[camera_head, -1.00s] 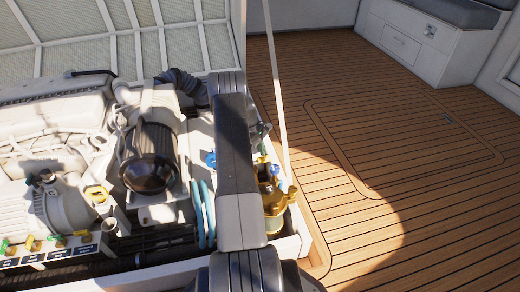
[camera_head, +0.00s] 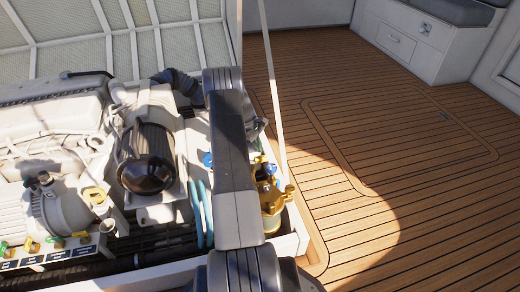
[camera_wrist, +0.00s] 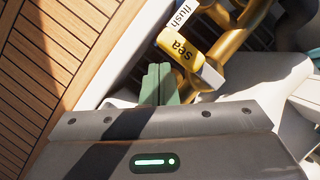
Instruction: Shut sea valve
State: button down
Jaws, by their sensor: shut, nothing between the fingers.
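In the wrist view, a yellow piece marked "sea" (camera_wrist: 182,48) sits on brass pipework, with a pale block at its lower right end. A white label marked "flush" (camera_wrist: 183,13) is just above it. My gripper (camera_wrist: 159,70) shows there as two greenish fingers, shut together and empty. The fingertips are just below and left of the "sea" piece; I cannot tell whether they touch it. In the head view, the brass fitting (camera_head: 272,212) with blue on top stands right of my arm.
The white engine (camera_head: 55,130) fills the left of the bay, with a dark round-ended cylinder (camera_head: 148,170) and blue hoses (camera_head: 201,215) beside my arm. A pale strut (camera_head: 270,85) rises by the bay edge. The teak deck (camera_head: 400,160) to the right is clear.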

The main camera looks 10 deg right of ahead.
jog(key=p+v, duration=0.3)
jog(key=v, duration=0.8)
jog(key=shift+a+r, duration=0.15)
jog(key=shift+r, duration=0.1)
